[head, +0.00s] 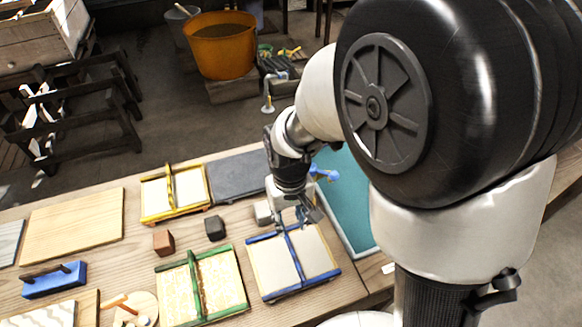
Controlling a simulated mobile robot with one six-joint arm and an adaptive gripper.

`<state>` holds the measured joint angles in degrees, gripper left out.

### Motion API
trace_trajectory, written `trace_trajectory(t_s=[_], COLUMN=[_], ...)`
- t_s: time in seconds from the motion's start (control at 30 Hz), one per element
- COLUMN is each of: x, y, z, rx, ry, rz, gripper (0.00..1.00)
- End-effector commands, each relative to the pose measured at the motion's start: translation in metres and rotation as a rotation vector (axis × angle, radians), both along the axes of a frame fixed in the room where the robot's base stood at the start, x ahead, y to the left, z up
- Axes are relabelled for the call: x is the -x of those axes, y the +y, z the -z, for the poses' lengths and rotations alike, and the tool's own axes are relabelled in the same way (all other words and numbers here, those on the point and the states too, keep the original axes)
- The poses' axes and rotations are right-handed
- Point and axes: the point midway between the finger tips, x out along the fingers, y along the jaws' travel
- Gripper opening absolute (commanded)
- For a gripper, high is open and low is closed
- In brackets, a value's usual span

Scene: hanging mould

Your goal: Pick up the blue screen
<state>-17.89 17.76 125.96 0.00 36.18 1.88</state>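The blue screen (316,260) is a pale panel with a blue frame and a blue bar across its middle. It lies on the wooden table at the lower centre of the head view. My gripper (297,221) points down over the far end of this screen, near the far end of its middle bar. Its fingers look spread apart, with nothing seen held between them. Whether a finger touches the bar or frame cannot be told. The gripper hides part of the screen's far edge.
A green-barred screen (220,284) lies to the left and a yellow one (190,188) behind.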

Motion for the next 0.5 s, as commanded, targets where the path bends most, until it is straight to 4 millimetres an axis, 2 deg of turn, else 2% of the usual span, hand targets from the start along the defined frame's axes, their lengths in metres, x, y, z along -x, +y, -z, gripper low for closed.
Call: trace_trajectory(t_s=[0.5], x=[0.002], y=[-0.001], z=[0.104], rx=[0.002], ry=[0.006], rz=[-0.001], gripper=[0.33])
